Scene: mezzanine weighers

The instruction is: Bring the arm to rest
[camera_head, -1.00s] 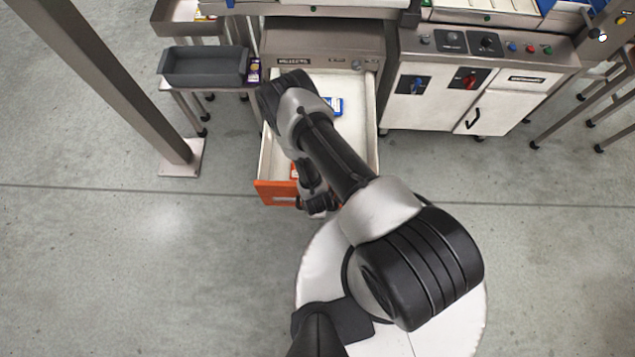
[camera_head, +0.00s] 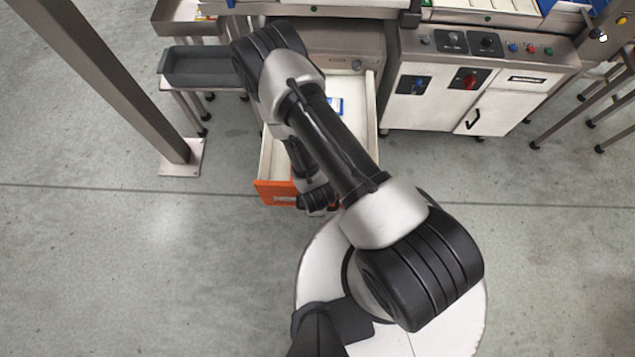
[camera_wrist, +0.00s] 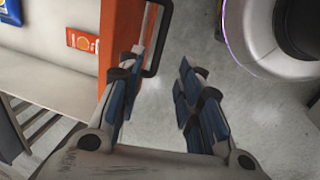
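My gripper (camera_wrist: 155,95) shows in the wrist view with its two blue-padded fingers apart and nothing between them. Bare floor lies behind the gap. The fingers are beside the orange front (camera_wrist: 120,40) of an open drawer, near its dark handle; I cannot tell whether they touch it. In the head view my arm (camera_head: 335,150) is bent over the drawer (camera_head: 275,188), and the gripper itself is mostly hidden beneath the arm near the drawer's front.
The drawer holds a blue packet (camera_head: 337,106) and an orange packet (camera_wrist: 82,41). A dark grey tray (camera_head: 200,68) is on a stand at left, near a steel post (camera_head: 110,75). A control cabinet (camera_head: 475,95) stands at right. Floor at lower left is clear.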

